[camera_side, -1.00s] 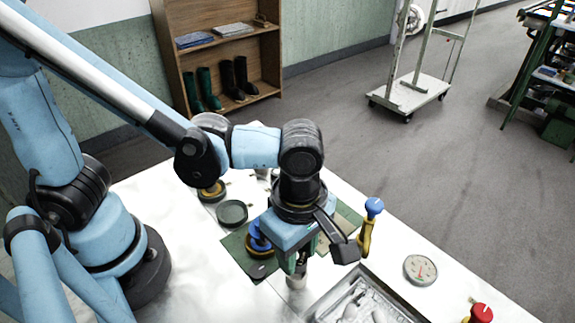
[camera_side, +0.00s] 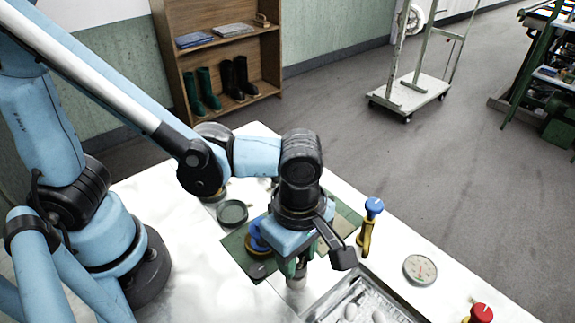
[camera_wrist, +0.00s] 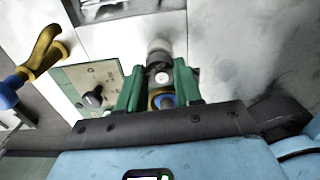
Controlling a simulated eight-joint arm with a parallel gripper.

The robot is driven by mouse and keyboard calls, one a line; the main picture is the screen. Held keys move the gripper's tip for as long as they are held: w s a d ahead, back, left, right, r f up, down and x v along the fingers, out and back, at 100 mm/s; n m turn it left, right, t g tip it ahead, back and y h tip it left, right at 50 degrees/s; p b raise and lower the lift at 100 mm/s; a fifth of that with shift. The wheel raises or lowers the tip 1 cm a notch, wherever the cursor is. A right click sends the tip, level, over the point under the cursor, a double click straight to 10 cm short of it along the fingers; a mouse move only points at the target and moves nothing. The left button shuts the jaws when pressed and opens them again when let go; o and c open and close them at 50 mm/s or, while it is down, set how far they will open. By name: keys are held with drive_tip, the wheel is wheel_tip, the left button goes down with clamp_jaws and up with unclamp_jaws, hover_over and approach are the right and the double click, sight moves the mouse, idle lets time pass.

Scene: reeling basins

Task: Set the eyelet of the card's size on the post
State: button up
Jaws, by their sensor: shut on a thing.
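My gripper (camera_wrist: 158,88) has green fingers, closed on a small dark round piece (camera_wrist: 160,70) with a pale centre. It may be an eyelet; its size cannot be read.
A blue piece with a yellow ring (camera_side: 256,238) and a dark green round dish (camera_side: 232,213) are left of my gripper. A yellow-and-blue tool (camera_side: 369,228) stands to the right. A metal basin (camera_side: 318,309), a dial (camera_side: 420,269) and a red button (camera_side: 481,312) lie nearer the front.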

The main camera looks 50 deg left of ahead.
drive_tip(key=shift+f, duration=0.4)
idle(0.9)
drive_tip(key=o, duration=1.6)
drive_tip(key=shift+r, duration=3.5)
drive_tip(key=shift+a, duration=0.1)
drive_tip(key=w+a+r+m+t, duration=0.1)
drive_tip(key=w+a+m+t, duration=0.1)
drive_tip(key=a+m, duration=0.4)
drive_tip(key=w+a+r+m+t, duration=0.1)
drive_tip(key=w+a+m+t, duration=0.1)
drive_tip(key=a+m, duration=0.4)
drive_tip(key=w+a+r+m+t, duration=0.1)
drive_tip(key=w+a+m+t, duration=0.1)
drive_tip(key=a+m, duration=0.4)
drive_tip(key=shift+w+a+r+m+t, duration=0.15)
drive_tip(key=shift+a+t, duration=0.15)
drive_tip(key=shift+a, duration=0.15)
drive_tip(key=shift+w+a+f+m+t, duration=0.1)
drive_tip(key=shift+a+m+t, duration=0.05)
drive_tip(key=shift+a+t, duration=0.2)
